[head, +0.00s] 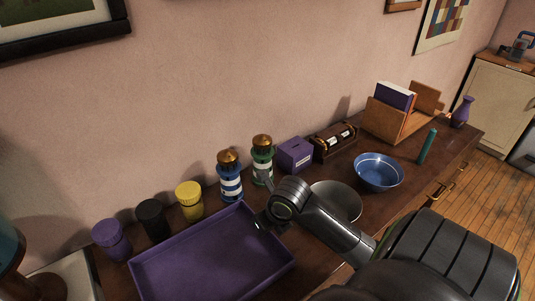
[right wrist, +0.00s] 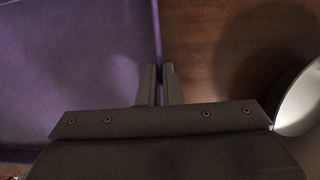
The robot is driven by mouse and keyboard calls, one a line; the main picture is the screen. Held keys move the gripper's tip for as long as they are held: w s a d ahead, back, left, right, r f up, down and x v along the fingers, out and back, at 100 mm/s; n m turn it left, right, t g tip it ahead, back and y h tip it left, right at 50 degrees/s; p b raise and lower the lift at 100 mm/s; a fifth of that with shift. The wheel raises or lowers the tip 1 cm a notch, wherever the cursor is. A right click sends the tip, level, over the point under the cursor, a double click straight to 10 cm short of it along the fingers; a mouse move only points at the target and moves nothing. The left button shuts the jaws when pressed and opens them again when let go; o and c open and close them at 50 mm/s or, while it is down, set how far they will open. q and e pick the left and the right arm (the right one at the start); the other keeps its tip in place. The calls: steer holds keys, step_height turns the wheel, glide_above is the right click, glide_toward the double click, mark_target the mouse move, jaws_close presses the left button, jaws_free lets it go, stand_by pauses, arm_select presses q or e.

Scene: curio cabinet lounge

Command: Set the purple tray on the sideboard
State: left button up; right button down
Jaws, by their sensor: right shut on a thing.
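The purple tray (head: 205,262) is at the front left of the dark wooden sideboard (head: 330,185), empty and roughly level. I cannot tell whether its underside rests on the wood or is slightly above it. My right gripper (head: 263,222) is shut on the tray's right wall. In the right wrist view the fingers (right wrist: 160,75) pinch the rim of the tray (right wrist: 75,65), with bare wood on the other side. My left gripper is not in view.
Further right are a blue bowl (head: 379,172) and a green cylinder (head: 427,146).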

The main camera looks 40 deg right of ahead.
steer(key=c, duration=1.6)
jaws_free()
steer(key=shift+r, duration=0.2)
steer(key=p+v, duration=0.2)
steer(key=v, duration=0.9)
steer(key=shift+s+r, duration=0.2)
steer(key=shift+r, duration=0.1)
